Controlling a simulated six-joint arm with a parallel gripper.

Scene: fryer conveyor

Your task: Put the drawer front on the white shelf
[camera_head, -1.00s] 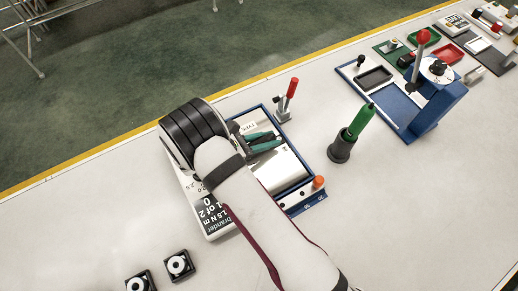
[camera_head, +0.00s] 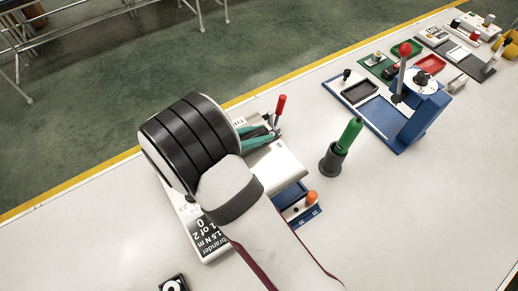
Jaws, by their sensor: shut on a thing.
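The drawer front appears to be the white flat panel (camera_head: 276,166) just right of my wrist. My gripper (camera_head: 258,136), with teal and dark fingers, is shut on its upper part. The panel is raised above a blue fixture (camera_head: 291,196), and its lower left part is hidden behind my arm. My wrist also hides much of the grip. I cannot pick out the white shelf with certainty.
A red-handled clamp (camera_head: 279,112) stands behind the panel, and an orange knob (camera_head: 311,197) close in front. A green-handled tool in a grey holder (camera_head: 334,158) stands right. The table's front right is clear.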

